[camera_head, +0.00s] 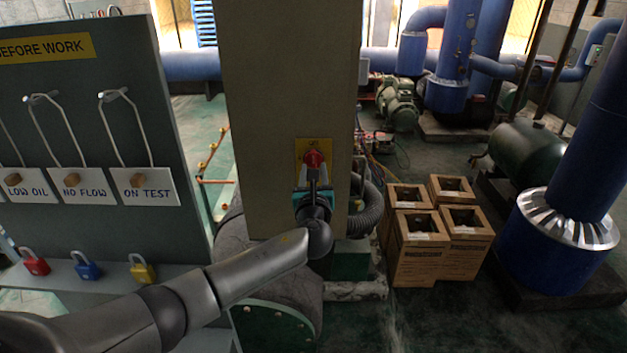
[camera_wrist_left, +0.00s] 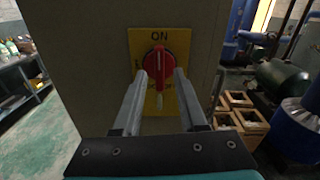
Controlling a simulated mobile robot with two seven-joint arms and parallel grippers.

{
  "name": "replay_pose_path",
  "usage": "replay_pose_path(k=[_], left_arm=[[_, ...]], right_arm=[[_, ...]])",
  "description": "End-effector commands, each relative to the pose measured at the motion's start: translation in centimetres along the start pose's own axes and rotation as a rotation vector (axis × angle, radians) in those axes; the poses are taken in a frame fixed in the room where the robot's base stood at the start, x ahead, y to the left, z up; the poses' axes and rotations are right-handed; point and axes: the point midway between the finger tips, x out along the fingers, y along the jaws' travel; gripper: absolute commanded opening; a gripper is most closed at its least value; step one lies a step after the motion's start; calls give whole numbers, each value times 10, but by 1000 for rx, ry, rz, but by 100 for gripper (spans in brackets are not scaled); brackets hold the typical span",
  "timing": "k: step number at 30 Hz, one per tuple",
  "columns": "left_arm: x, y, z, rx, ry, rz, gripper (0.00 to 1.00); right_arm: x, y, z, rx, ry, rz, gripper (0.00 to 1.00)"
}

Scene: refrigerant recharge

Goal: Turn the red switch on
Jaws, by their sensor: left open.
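The red switch (camera_head: 315,158) is a rotary knob on a yellow plate, fixed to the beige cabinet column (camera_head: 290,80). In the left wrist view the knob (camera_wrist_left: 160,62) stands roughly vertical below the word ON. Lettering lower on the yellow plate (camera_wrist_left: 135,45) is partly hidden. My left gripper (camera_head: 315,176) is in front of the switch. In the left wrist view its two fingers (camera_wrist_left: 160,74) are apart, one on each side of the knob's lower part. I cannot tell whether they touch it. My right gripper is not in view.
A grey board (camera_head: 90,120) with hanging tags and padlocks stands at the left. A black corrugated hose (camera_head: 370,210) is right of the column. Several open cardboard boxes (camera_head: 420,262) and a blue pipe (camera_head: 570,240) stand farther right.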

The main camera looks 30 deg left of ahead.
Motion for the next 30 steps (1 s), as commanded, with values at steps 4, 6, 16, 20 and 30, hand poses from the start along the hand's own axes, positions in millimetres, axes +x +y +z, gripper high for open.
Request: replay_pose_path(k=[4, 6, 16, 20, 30], left_arm=[[-16, 0, -1, -1, 1, -2, 41], [-23, 1, 0, -1, 2, -1, 41], [-56, 0, 0, -2, 2, -2, 41], [-69, 0, 0, -1, 1, -2, 41], [-81, 1, 0, 0, 0, 0, 41]], right_arm=[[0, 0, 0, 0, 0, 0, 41], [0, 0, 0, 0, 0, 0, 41], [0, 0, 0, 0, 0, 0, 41], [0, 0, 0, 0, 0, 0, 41], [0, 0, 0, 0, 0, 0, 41]])
